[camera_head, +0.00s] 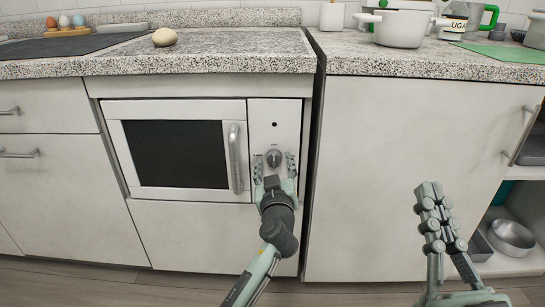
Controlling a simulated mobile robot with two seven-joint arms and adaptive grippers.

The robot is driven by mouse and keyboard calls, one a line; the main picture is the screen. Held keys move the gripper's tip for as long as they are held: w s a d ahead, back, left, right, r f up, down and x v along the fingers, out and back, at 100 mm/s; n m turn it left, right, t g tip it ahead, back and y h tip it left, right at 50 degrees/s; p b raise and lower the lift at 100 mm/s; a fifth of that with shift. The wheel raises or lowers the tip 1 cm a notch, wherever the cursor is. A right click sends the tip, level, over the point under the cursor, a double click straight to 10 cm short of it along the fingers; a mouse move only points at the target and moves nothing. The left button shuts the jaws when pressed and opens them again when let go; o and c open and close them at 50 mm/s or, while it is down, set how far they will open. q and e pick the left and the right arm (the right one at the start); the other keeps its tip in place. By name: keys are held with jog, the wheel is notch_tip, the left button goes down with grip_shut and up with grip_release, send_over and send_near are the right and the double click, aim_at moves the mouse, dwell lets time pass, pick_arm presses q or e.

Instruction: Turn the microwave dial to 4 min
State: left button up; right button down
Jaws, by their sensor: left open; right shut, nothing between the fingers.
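A white microwave (183,150) with a dark window and a vertical handle (235,158) is built into the counter front. Its round grey dial (274,157) sits on the panel right of the door. My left gripper (275,162) is at the panel, open, with one finger on each side of the dial. I cannot tell whether the fingers touch it. The dial's markings are too small to read. My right gripper (428,190) is shut and empty, in front of the white cabinet to the right, away from the microwave.
A speckled countertop (230,62) runs above, with a round beige item (164,37) on it. A white pot (400,27) stands on the right counter. An open shelf at lower right holds a metal bowl (511,237). The floor in front is clear.

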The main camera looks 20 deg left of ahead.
pick_arm(q)
jog(key=shift+w, duration=0.15)
jog(key=c, duration=1.2)
jog(key=shift+o, duration=0.2)
jog(key=shift+m, duration=0.3)
